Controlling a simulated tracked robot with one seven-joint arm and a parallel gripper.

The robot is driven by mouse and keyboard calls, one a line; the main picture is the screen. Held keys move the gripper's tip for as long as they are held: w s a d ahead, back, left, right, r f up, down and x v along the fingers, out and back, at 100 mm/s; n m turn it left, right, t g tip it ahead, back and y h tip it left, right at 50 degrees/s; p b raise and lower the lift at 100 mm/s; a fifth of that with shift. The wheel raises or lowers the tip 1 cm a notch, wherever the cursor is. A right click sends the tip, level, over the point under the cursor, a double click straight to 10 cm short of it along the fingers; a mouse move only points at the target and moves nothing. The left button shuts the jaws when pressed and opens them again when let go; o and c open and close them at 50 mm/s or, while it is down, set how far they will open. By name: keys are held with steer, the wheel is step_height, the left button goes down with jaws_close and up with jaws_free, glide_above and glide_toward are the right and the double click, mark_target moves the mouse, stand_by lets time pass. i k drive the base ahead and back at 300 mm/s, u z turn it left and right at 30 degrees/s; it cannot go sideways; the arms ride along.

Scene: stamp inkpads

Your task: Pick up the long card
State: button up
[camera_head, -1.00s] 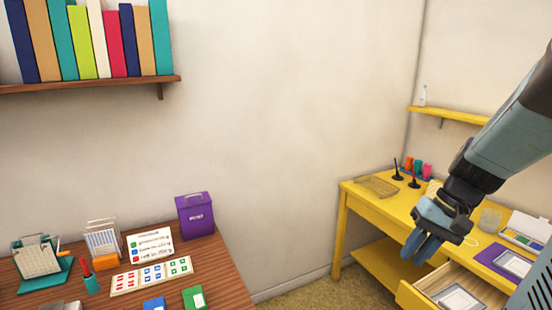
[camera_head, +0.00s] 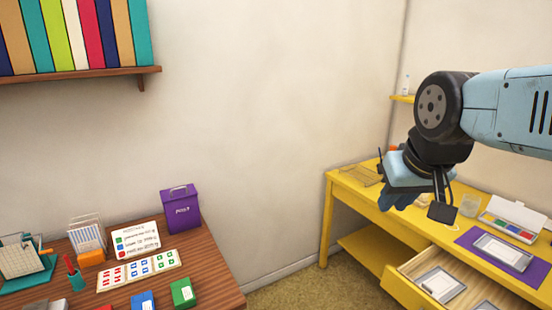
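A long pale card (camera_head: 138,270) with red, blue and green marked sections lies flat on the brown wooden desk at lower left; I take it for the long card. My gripper (camera_head: 398,202) is at the right, over the yellow desk, far from this card.
Behind the card stand a white sign (camera_head: 136,240) and a purple post box (camera_head: 181,209). Blue (camera_head: 143,301) and green (camera_head: 183,293) pads lie in front. The yellow desk (camera_head: 345,190) has an open drawer (camera_head: 398,290). Floor shows between the desks.

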mark_target(437, 282)
steer(key=u, duration=1.45)
steer(key=i, duration=0.05)
steer(key=z, duration=2.75)
